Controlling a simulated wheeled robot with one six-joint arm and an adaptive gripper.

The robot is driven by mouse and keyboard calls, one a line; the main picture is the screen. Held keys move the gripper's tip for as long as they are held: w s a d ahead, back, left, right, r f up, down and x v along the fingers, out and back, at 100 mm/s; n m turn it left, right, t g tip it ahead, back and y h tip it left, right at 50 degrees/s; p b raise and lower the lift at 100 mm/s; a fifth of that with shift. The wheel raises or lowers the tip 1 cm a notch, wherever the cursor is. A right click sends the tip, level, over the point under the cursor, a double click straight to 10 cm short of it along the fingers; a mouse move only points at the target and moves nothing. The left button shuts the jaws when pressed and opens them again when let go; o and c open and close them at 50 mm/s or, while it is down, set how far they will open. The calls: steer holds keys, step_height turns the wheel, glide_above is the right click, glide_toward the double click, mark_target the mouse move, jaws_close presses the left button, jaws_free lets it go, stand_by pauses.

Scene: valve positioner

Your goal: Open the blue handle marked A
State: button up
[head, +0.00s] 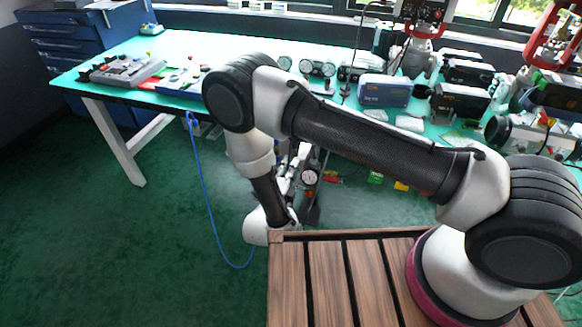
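No blue handle marked A can be made out in the head view. Beyond my lower arm stands a device with a round dial gauge (310,176), in front of and below the table edge. My arm hides much of this device, and no lettering on it is readable. My arm reaches from the right, bends at the elbow and drops to a white wrist part near the wooden slatted surface. My gripper's fingers cannot be seen, so its distance to any handle does not show.
A green-topped table (166,45) runs across the back, carrying grey equipment (122,70), gauges (318,68) and a blue-grey box (384,91). A blue hose (207,205) hangs from it to the floor. A blue drawer cabinet (65,40) stands back left. The left floor is clear.

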jaws_close()
steer(key=shift+m, duration=0.3)
steer(key=m, duration=1.7)
steer(key=shift+f, duration=0.1)
steer(key=shift+m, duration=0.3)
steer(key=shift+o, duration=1)
jaws_free()
